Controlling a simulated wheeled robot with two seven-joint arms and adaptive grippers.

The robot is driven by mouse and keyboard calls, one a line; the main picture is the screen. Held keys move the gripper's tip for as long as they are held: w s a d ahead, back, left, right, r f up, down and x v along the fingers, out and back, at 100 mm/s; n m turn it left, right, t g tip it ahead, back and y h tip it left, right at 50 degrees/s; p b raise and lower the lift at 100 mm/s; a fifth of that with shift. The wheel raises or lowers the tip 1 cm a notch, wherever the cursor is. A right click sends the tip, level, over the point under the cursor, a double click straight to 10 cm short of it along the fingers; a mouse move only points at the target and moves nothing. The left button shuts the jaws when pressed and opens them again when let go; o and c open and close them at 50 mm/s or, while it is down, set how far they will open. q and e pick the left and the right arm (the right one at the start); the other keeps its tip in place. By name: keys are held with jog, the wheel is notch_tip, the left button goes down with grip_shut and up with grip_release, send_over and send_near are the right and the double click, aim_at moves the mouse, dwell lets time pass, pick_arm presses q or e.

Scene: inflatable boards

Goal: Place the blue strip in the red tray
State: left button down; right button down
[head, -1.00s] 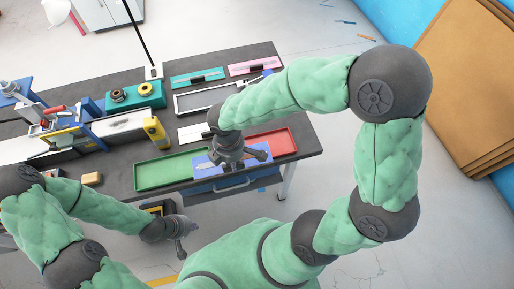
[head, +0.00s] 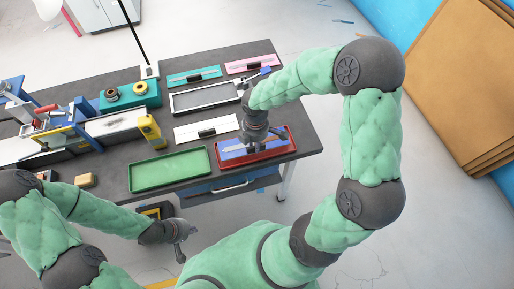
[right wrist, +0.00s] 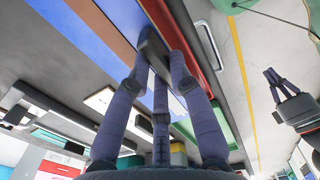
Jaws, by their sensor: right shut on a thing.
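The blue strip (head: 232,149) is a flat board with a dark handle; in the head view it lies within the outline of the red tray (head: 258,158). My right gripper (head: 254,142) is over the strip, pointing down. In the right wrist view my right gripper (right wrist: 160,58) is shut on the strip's dark handle (right wrist: 152,44). The blue strip (right wrist: 98,28) runs alongside the tray's red wall (right wrist: 166,22) there. I cannot tell if the strip rests on the tray floor or hangs just above. My left gripper (head: 181,243) is in front of the table; its jaws are too small to judge.
An empty green tray (head: 170,170) lies left of the red tray. Behind are a white board (head: 190,133), a grey frame (head: 190,104), a teal board (head: 180,78) and a pink board (head: 236,68).

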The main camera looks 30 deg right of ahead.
jog(key=shift+w+d+f, duration=0.1)
jog(key=shift+d+f, duration=0.15)
jog(key=shift+f, duration=0.15)
jog(key=shift+f+b, duration=0.75)
jog(key=shift+f, duration=0.8)
jog(key=shift+f, duration=0.1)
jog(key=c, duration=1.1)
grip_release()
jog(key=shift+r, duration=0.2)
notch_tip(320, 180, up, 12)
jog(key=p, duration=0.3)
jog(key=shift+f+p, duration=0.1)
jog(key=shift+p, duration=0.3)
